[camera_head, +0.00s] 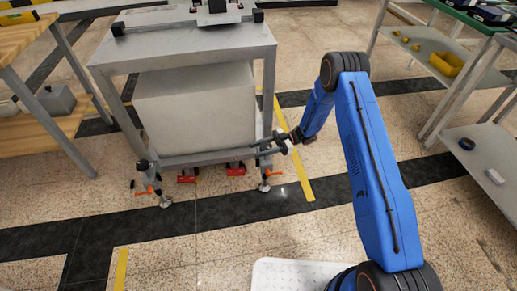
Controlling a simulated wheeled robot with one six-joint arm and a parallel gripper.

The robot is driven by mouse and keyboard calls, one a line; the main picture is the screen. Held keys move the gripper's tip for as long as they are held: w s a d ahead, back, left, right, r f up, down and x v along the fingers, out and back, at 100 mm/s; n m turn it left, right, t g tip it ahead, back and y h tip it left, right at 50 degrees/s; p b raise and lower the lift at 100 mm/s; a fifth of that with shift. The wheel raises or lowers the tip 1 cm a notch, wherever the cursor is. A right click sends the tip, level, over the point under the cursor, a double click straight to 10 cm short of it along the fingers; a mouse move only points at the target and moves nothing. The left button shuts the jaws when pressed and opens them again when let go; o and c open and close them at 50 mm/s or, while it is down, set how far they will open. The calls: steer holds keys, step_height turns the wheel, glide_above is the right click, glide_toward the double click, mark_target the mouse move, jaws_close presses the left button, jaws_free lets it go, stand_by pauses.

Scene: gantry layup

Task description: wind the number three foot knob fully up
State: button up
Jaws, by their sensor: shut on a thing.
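A grey steel stand (190,45) has levelling feet at its lower corners. The front right foot (265,176) has a round pad on the floor and an orange lever beside it. The front left foot (155,186) has a dark knob on top and also an orange lever. My gripper (266,144) reaches in from the right at the front right leg and is shut on the dark foot knob there. The fingers mostly hide that knob. No number on either foot is readable.
A big pale block (195,107) fills the stand's lower space. Red parts (236,169) lie beneath it. A wooden bench (22,48) stands left, a grey shelf rack (462,67) right. The floor in front is clear, with black and yellow (294,150) bands.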

steer(key=shift+s+d+n+g+h, duration=0.15)
steer(key=shift+n+g+h, duration=0.3)
steer(key=shift+g, duration=0.25)
steer(key=o, duration=1)
steer(key=shift+o, duration=0.2)
steer(key=v, duration=1.7)
steer(key=shift+d, duration=0.2)
steer(key=shift+f, duration=0.1)
